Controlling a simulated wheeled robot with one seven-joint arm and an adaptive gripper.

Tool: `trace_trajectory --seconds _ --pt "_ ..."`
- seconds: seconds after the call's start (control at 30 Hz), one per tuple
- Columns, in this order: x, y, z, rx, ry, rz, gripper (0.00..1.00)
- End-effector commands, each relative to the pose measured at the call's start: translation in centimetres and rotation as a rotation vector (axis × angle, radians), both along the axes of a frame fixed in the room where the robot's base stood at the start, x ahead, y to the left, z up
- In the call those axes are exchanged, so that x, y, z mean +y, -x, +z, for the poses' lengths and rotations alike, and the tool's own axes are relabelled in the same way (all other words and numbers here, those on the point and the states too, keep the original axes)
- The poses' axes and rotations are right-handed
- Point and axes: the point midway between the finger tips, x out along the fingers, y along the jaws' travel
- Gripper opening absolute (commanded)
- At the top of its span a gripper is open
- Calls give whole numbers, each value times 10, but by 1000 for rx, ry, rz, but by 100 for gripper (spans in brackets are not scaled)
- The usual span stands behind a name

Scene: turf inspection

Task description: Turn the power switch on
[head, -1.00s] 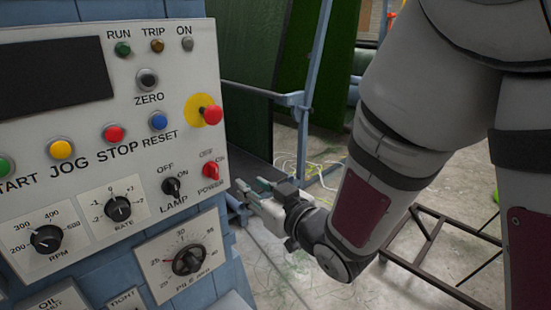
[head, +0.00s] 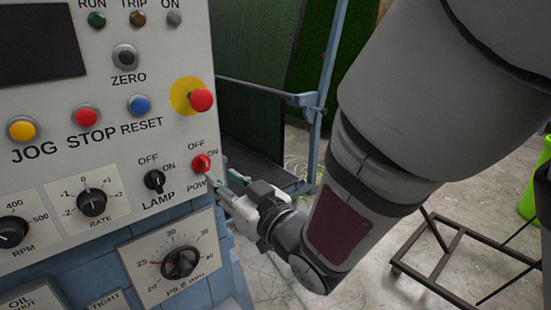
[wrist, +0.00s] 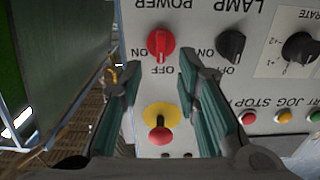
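The power switch is a red rotary knob (head: 201,163) at the right edge of the grey control panel, with OFF above it and ON to its right. In the wrist view the panel appears upside down, and the red knob (wrist: 160,43) stands upright in line with OFF. My gripper (head: 220,180) is just right of and below the knob in the head view, partly covering the POWER label. In the wrist view my gripper (wrist: 158,72) is open, its two green-padded fingers apart with the knob beyond the gap between them. I see no contact with the knob.
The black lamp switch (head: 154,181) is close left of the power knob. A red emergency button on a yellow disc (head: 201,100) sticks out above it. The pile dial (head: 180,263) is below. A blue frame post (head: 322,110) stands right of the panel.

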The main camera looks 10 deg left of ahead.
Motion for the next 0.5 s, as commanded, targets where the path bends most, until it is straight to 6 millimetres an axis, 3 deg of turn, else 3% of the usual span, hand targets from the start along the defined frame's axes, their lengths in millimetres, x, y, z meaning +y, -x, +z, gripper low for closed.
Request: trace_trajectory --seconds 0.2,0.5 --pt "32 -25 2 -2 3 -1 30" --pt "54 -46 1 0 3 -2 30"
